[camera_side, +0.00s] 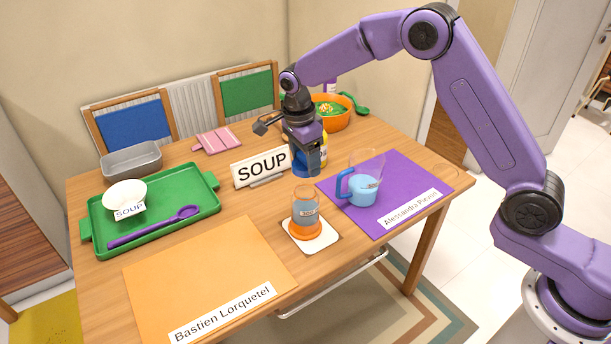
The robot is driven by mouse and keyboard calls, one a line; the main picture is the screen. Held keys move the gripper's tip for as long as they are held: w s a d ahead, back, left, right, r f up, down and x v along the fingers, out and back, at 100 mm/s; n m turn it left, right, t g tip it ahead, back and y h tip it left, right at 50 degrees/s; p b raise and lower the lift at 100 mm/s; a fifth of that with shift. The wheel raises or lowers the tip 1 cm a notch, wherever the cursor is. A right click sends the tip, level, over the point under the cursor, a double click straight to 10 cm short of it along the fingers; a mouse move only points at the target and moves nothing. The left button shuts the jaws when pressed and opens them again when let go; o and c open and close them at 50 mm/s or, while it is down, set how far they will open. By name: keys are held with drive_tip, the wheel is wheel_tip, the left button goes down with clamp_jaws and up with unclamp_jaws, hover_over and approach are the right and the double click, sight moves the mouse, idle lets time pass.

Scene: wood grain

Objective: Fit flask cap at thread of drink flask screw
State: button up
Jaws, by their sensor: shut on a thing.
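My gripper (309,168) points down just right of the SOUP sign and is shut on a blue piece (299,170), partly hidden by the fingers. I cannot tell for sure whether this piece is the flask cap or part of the drink flask. It is low over the table or touching it. No flask thread can be made out in this view. A yellow container (324,150) shows partly behind the gripper.
A blue-handled jug (362,187) stands on the purple mat (410,187). The SOUP sign (262,166) is close left. An orange bowl (334,121) is behind. The orange mat (205,270) is mostly clear.

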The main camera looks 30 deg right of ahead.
sight(306, 187)
drive_tip(key=shift+w, duration=0.1)
idle(0.3)
drive_tip(key=shift+f, duration=2.45)
drive_tip(key=shift+f, duration=1.1)
drive_tip(key=o, duration=1.1)
wheel_tip(306, 187, up, 17)
drive_tip(key=a, duration=0.2)
drive_tip(key=shift+r, duration=0.15)
